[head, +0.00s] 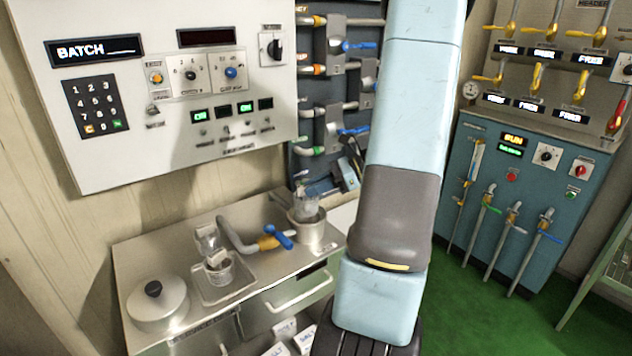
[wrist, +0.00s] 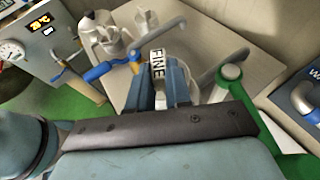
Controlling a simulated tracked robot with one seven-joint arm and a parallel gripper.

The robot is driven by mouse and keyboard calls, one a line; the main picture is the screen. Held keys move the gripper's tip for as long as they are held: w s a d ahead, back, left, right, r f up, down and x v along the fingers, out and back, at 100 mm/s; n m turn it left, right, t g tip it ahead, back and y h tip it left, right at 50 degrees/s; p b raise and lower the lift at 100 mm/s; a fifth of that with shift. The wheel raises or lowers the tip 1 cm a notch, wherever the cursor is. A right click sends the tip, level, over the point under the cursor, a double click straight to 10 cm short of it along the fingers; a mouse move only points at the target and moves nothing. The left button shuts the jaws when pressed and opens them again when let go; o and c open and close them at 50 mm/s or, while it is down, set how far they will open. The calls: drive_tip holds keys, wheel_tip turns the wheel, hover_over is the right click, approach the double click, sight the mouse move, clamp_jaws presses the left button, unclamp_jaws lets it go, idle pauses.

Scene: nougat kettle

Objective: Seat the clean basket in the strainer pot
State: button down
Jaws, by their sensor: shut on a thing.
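My gripper (wrist: 170,72) shows in the wrist view with its two blue fingers close together on a white piece marked FINE (wrist: 157,62), which looks like a basket's tag or handle. The body below it is mostly hidden by the fingers. A pale round rim shows just behind the fingers; I cannot tell whether the held thing is inside it. In the head view my gripper is not seen. There, a metal pot (head: 314,235) at the bench's right holds something clear or pale. A small basket-like vessel (head: 218,275) stands in a square tray (head: 238,290).
A lidded pot (head: 158,305) with a black knob stands at the bench's left. A curved pipe with a blue-handled valve (head: 278,237) rises between tray and pot. A control panel (head: 150,90) hangs above. In the wrist view a green-topped fitting (wrist: 231,73) stands close on the right.

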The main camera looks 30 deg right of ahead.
sight(317, 204)
drive_tip(key=shift+f, duration=1.85)
drive_tip(key=shift+f, duration=1.55)
idle(2.5)
drive_tip(key=c, duration=0.7)
unclamp_jaws()
drive_tip(key=shift+o, duration=1.1)
drive_tip(key=shift+d+r, duration=0.1)
drive_tip(key=shift+r, duration=3.95)
